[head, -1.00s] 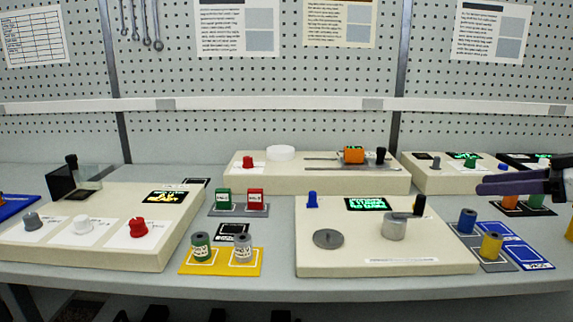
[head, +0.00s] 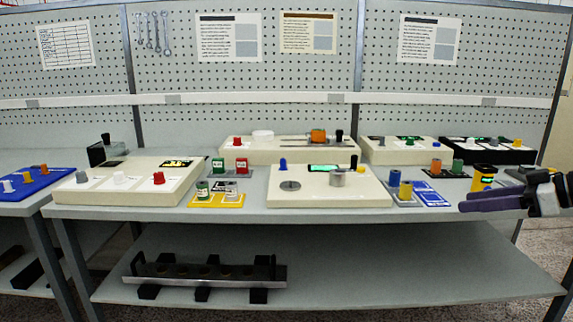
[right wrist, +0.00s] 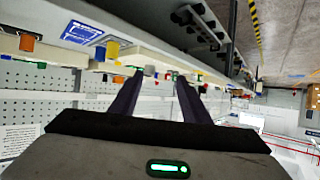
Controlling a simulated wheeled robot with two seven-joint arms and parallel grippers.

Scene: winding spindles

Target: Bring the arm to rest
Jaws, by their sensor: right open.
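My right gripper (head: 466,205) comes in from the right in the head view, its dark fingers pointing left across the table's front edge near its right end. It is open and empty. In the right wrist view its two dark fingers (right wrist: 160,78) stand apart with nothing between them; this view is strongly tilted. The winding machine (head: 330,198), a cream box with a grey disc and a metal drum, stands to the left of the gripper, apart from it. My left gripper is not in view.
The blue mat (head: 433,200) and a yellow-and-black device (head: 483,178) are close to the gripper. A yellow mat (head: 215,206) carries two spindles. A black rack (head: 205,273) sits on the lower shelf (head: 400,268). Open floor shows at the right.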

